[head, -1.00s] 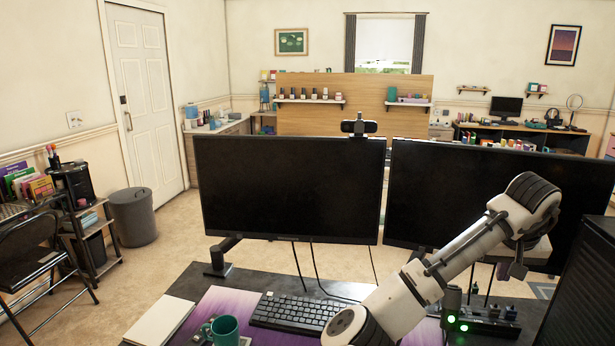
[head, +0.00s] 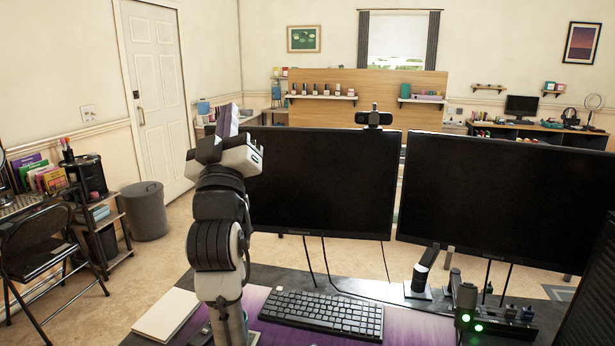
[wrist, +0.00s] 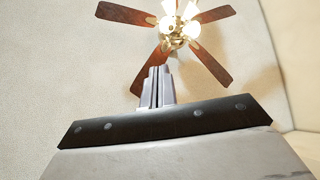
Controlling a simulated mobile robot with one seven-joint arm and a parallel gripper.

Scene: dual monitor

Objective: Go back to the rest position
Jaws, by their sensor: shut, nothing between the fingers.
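My gripper (head: 228,122) is raised at the left of the head view, in front of the left edge of the left monitor (head: 320,185). It points upward. In the wrist view my gripper (wrist: 157,88) has its two fingers pressed together, empty, pointing toward the ceiling fan (wrist: 175,25). My arm stands nearly upright over the left part of the desk, clear of the monitors. It hides part of the desk mat and the place of the mug.
The desk holds a keyboard (head: 322,314), a white notebook (head: 166,315), a purple mat (head: 410,328) and the right monitor (head: 505,200). A black device with green lights (head: 466,312) stands at the right front. A folding chair (head: 45,245) and a grey bin (head: 146,211) are at the left.

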